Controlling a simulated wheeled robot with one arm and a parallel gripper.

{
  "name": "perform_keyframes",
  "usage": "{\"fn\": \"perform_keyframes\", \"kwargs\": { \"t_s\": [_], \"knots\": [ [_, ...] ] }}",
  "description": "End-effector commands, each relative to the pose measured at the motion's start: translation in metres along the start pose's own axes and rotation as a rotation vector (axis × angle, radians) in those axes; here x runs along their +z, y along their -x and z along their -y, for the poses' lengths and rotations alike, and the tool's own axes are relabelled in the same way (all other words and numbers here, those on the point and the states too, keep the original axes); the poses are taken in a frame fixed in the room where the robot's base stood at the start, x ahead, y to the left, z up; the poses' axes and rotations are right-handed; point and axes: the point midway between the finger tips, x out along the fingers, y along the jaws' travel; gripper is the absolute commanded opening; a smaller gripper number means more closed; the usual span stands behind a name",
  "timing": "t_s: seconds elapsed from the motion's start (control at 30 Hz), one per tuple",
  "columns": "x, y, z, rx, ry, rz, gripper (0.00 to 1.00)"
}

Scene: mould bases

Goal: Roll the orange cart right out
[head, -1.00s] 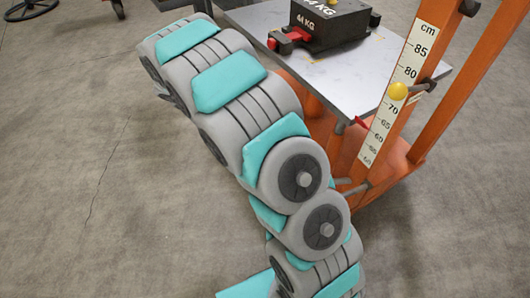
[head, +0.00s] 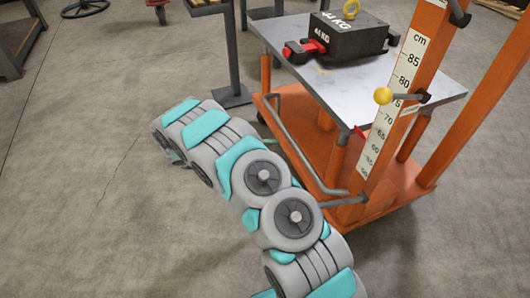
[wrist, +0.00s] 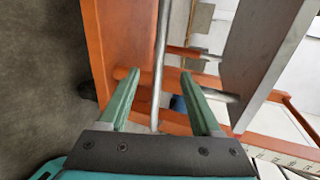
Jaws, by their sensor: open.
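The orange cart (head: 400,185) stands right of my arm, with a grey tabletop (head: 440,93), orange posts and an orange lower deck. Its grey bar handle (head: 292,143) slopes down along the near left side. In the wrist view the bar (wrist: 162,55) runs upright between the two green fingers of my gripper (wrist: 160,105), seen from there. The fingers are open and do not visibly press on it. How deep the bar sits between them I cannot tell.
A black 44 KG weight (head: 345,38) with a yellow ring and red clamp sits on the tabletop. A height scale (head: 395,95) with a yellow knob (head: 383,96) is on the near post. A dark stand (head: 230,60) is behind.

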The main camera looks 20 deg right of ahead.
Motion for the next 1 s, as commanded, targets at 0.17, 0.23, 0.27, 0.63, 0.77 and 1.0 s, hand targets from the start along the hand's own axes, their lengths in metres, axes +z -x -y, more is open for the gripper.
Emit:
{"fn": "perform_keyframes", "kwargs": {
  "t_s": [0.17, 0.23, 0.27, 0.63, 0.77, 1.0],
  "knots": [
    [-0.001, -0.027, -0.006, 0.000, -0.002, -0.003, 0.65],
    [-0.001, -0.036, -0.006, -0.001, -0.003, -0.003, 0.65],
    [-0.001, -0.041, -0.006, -0.002, -0.003, -0.004, 0.65],
    [-0.002, -0.086, 0.000, 0.001, -0.001, -0.004, 0.65],
    [-0.001, -0.096, 0.000, 0.000, 0.000, -0.002, 0.65],
    [-0.001, -0.103, 0.000, -0.001, -0.001, -0.001, 0.65]
  ]
}}
